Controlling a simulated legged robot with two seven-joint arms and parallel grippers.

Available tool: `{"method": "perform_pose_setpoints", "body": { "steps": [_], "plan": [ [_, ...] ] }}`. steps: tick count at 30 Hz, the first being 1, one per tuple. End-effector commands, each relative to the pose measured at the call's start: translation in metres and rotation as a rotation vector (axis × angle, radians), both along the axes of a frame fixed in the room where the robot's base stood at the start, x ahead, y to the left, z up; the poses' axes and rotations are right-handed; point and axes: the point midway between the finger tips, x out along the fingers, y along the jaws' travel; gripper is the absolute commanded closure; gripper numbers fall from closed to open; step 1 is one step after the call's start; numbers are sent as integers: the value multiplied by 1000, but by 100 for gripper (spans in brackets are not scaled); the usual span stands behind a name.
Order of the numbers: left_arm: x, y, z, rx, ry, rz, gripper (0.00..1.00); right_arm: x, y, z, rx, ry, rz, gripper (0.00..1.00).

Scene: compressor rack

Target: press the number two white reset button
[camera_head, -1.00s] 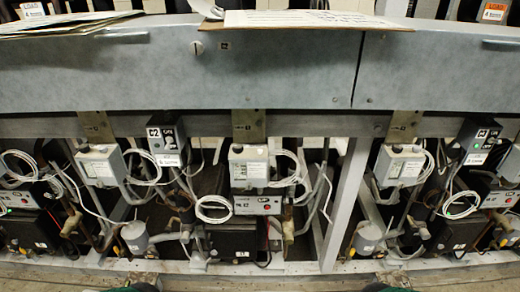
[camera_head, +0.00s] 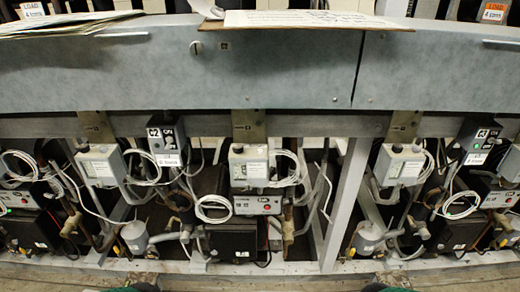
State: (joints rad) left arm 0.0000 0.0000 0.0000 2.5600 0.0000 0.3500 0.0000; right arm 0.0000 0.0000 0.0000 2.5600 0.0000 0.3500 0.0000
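A dark switch box marked C2 (camera_head: 165,137) is mounted below the grey beam, left of centre in the head view. A white label (camera_head: 168,160) is on its lower part. Light grey control boxes hang along the same row, one at left (camera_head: 100,166), one at centre (camera_head: 249,166) and one at right (camera_head: 400,166). Small knobs or buttons show at their tops, but they are too small to tell which is a white reset button or to read a number two. Neither of my grippers is in view.
A grey metal beam (camera_head: 280,68) runs across the top, with a paper board (camera_head: 300,20) and papers (camera_head: 60,25) on it. Loose white cables, pipes and a slanted grey post (camera_head: 345,200) crowd the rack. Another box marked C3 (camera_head: 480,138) is at right.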

Motion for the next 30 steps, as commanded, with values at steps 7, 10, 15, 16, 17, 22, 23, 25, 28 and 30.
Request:
{"method": "perform_pose_setpoints", "body": {
  "steps": [7,10,15,16,17,22,23,25,28,30],
  "plan": [
    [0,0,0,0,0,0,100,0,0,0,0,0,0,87],
    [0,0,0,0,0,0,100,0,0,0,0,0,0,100],
    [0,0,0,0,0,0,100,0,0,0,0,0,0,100],
    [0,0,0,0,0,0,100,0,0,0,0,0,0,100],
    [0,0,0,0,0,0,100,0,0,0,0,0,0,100],
    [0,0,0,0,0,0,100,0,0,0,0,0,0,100],
    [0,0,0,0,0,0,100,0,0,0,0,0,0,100],
    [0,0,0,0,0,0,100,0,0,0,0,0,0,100],
    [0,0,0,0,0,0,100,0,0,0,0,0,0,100],
    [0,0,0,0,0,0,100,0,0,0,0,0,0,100]
  ]
}}
